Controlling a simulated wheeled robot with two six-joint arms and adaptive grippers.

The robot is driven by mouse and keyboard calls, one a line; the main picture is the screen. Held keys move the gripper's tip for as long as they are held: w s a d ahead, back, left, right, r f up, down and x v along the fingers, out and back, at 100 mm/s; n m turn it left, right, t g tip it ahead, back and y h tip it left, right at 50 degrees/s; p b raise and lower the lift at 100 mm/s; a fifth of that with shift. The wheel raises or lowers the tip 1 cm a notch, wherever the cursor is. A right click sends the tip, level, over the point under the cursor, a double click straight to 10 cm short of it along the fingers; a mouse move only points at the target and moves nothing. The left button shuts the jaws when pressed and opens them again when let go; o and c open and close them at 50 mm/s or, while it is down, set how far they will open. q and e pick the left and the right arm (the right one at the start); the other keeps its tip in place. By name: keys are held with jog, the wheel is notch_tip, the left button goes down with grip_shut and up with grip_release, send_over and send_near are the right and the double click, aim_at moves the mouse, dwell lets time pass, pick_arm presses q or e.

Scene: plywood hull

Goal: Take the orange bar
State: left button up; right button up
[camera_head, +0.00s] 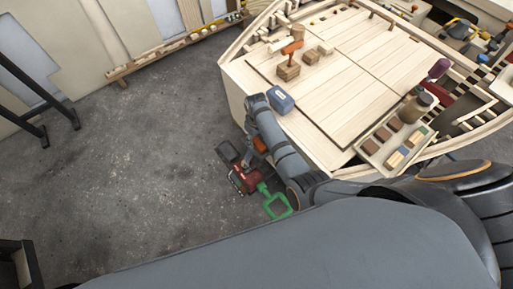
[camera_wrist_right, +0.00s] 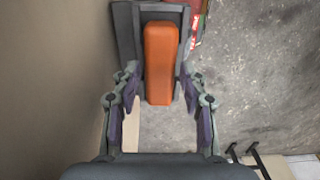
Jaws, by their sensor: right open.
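The orange bar (camera_wrist_right: 161,60) lies lengthwise on a dark grey tray-like piece (camera_wrist_right: 128,30) in the right wrist view. My right gripper (camera_wrist_right: 159,78) is open, with one finger on each side of the bar and a gap to both. I cannot tell how far below the fingertips the bar lies. In the head view a bit of the orange bar (camera_head: 260,145) shows beside my right arm, next to the dark grey piece (camera_head: 228,152). The right fingers are mostly hidden there. My left gripper is not in view.
A red tool (camera_head: 243,180) and a green frame (camera_head: 275,204) are close to the bar. The pale plywood hull (camera_head: 345,85) rises beside my arm, with wooden blocks (camera_head: 287,70) and a blue box (camera_head: 280,100) on top.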

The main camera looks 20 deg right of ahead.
jog(key=shift+c, duration=0.5)
grip_shut()
